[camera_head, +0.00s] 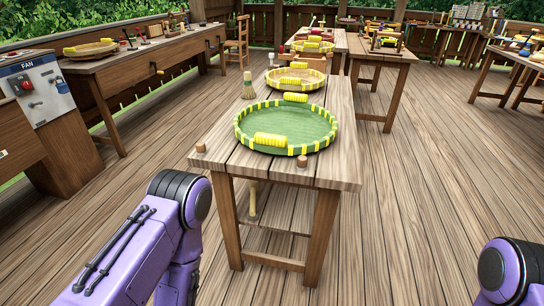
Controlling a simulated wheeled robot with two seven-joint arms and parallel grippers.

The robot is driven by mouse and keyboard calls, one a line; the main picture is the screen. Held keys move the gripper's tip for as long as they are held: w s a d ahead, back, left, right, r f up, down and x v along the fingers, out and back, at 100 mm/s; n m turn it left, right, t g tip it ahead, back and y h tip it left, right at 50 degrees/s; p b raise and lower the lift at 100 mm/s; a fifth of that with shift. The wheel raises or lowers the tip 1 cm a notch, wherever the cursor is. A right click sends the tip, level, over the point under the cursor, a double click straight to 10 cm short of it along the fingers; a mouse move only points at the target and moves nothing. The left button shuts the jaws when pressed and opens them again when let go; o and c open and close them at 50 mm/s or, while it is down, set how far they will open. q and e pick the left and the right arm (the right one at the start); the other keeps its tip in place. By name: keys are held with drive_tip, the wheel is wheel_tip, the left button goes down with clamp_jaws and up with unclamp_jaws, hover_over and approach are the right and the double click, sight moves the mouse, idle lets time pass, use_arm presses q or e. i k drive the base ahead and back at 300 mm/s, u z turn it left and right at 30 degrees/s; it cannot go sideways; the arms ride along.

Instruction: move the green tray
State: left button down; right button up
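The green tray (310,132) is round, with a green base and a rim striped in yellow and green. It lies flat on the near end of the long wooden table (230,161). Yellow wrapped handles stand on its near side and its far side. My purple left arm comes in at the lower left, below and in front of the table. Part of my purple right arm shows at the lower right corner. Neither gripper shows in the view, and neither arm touches the tray.
Behind the tray on the same table are a brush (248,86) and another round tray (296,80). Two wooden pegs stand near the table's front edge. A FAN control box (40,88) stands at the left, with a side bench beyond. Wooden floor (440,170) is clear on the right.

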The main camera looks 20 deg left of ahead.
sight(291, 125)
drive_tip(key=z, duration=0.75)
drive_tip(key=i, duration=0.65)
drive_tip(key=u, duration=1.45)
